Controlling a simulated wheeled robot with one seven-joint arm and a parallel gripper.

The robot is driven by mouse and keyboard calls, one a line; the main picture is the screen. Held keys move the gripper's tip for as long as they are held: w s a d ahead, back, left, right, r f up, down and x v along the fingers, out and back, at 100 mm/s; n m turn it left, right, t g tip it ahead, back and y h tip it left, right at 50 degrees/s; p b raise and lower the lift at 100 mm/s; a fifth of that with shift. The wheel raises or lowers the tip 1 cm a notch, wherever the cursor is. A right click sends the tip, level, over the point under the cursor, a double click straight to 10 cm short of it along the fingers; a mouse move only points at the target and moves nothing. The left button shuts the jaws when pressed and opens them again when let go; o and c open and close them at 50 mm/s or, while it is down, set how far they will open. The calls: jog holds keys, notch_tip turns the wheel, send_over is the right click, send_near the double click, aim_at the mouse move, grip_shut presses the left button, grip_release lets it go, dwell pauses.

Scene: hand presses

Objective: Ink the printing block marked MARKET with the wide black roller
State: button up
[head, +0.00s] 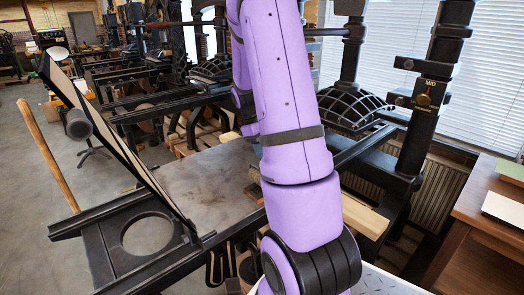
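My purple arm fills the middle of the head view, and my gripper is not in sight. I see no block with the word MARKET that I can read. A small brown edge (254,191) shows on the flat grey press bed (205,178), partly hidden behind my arm, and I cannot tell what it is. I cannot make out the wide black roller. A dark cylinder (78,124) sits at the raised hinged frame (120,150) on the left, and I cannot tell if it is part of the press.
A long wooden handle (48,155) slants at the left. A pale wooden board (365,216) lies right of my arm. A dark press upright (422,125) with a dial stands behind it. A brown wooden table (478,215) holds flat sheets at the right. Open grey floor (35,235) lies left.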

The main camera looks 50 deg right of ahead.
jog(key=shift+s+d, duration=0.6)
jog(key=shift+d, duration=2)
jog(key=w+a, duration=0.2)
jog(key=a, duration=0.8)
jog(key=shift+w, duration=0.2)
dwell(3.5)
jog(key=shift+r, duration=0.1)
